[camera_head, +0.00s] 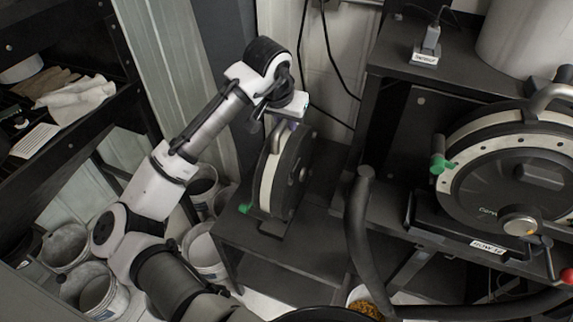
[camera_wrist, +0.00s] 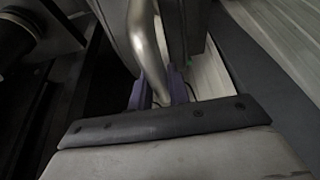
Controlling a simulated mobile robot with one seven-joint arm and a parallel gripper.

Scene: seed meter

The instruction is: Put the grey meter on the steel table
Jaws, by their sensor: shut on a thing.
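The grey meter (camera_head: 288,172), a dark round disc with a pale rim and a green tab near its base, stands upright at the low dark table (camera_head: 290,252). Whether its base touches the top or hangs just above it, I cannot tell. My gripper (camera_head: 292,112) is above the meter, shut on its bent metal handle. In the wrist view the handle (camera_wrist: 148,45) runs down between the two purple fingertips of my gripper (camera_wrist: 160,90). The lower part of the handle is hidden there.
A second, larger round meter (camera_head: 515,180) with a green knob sits on the dark bench (camera_head: 405,215) at right. A thick dark hose (camera_head: 358,235) rises between the bench and the low table. Buckets (camera_head: 98,290) stand on the floor at left, below a dark shelf (camera_head: 70,140).

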